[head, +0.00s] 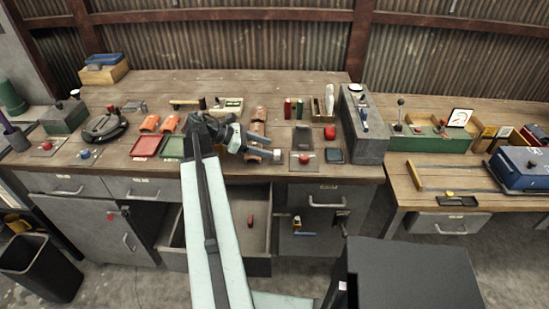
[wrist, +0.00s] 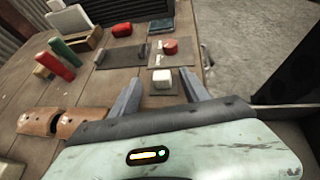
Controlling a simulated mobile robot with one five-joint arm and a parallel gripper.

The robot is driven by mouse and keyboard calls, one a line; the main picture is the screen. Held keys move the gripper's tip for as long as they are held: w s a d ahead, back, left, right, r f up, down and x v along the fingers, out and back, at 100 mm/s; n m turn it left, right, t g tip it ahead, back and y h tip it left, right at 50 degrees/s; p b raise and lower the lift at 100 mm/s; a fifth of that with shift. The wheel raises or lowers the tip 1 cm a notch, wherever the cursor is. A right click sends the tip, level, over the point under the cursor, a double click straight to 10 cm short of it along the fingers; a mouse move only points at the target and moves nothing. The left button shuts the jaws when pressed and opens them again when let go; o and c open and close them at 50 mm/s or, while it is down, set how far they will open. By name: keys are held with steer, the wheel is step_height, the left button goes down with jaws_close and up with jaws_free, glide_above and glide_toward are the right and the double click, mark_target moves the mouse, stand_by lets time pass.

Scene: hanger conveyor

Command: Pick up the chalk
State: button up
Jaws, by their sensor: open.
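A small white block, which looks like the chalk (wrist: 162,79), lies on the workbench in the wrist view. It shows between and slightly beyond my two fingertips. In the head view the white piece (head: 277,154) is close to the bench's front edge, by the tip of my near finger. My gripper (head: 268,146) reaches right, low over the bench. In the wrist view my gripper (wrist: 160,88) is open, its fingers apart on either side of the block, with nothing held. I cannot tell whether a finger touches it.
A plate with a red button (head: 304,158) sits just right of my gripper. Red (head: 287,107) and green (head: 299,107) sticks stand behind. Curved orange tiles (wrist: 55,122) lie close by in the wrist view. An open drawer (head: 255,235) juts out below the bench.

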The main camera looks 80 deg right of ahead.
mark_target(276, 152)
steer(key=b+x, duration=0.1)
steer(key=x, duration=0.1)
steer(key=b+x, duration=0.1)
steer(key=x, duration=0.2)
steer(key=shift+w+a+f+b, duration=0.15)
steer(key=shift+w+f+b, duration=0.05)
steer(key=shift+f+b, duration=0.2)
steer(key=shift+s, duration=0.2)
steer(key=shift+r, duration=0.15)
jaws_close()
